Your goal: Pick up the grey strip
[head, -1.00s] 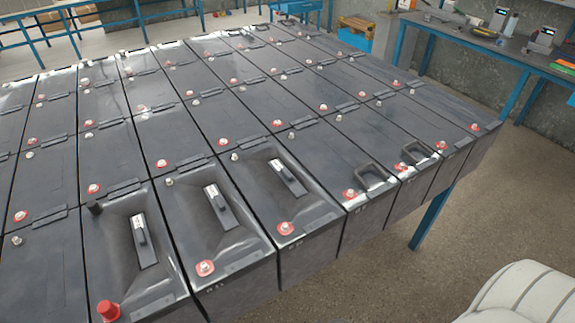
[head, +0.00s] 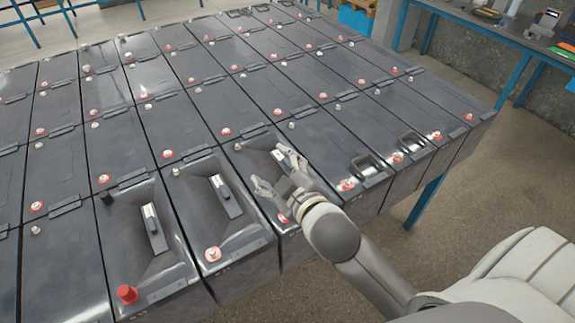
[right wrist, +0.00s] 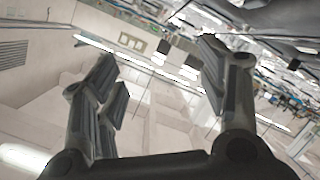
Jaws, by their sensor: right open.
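Dark grey strips with pale ends lie in the recessed tops of three front batteries. One strip (head: 226,196) is on the middle one, another (head: 153,227) is on the battery to its left. A third strip (head: 279,156) is partly hidden behind my right gripper (head: 268,168). I cannot tell which strip the task names. My right gripper is open above the third recessed battery, with its fingers pointing up and left. In the right wrist view the open fingers (right wrist: 155,85) have nothing between them. My left gripper is not in view.
Rows of black batteries (head: 112,137) with red and silver terminals fill the table. A red cap (head: 127,294) and black handles (head: 411,143) stick up at the front. A workbench (head: 480,32) stands at the back right. The floor on the right is clear.

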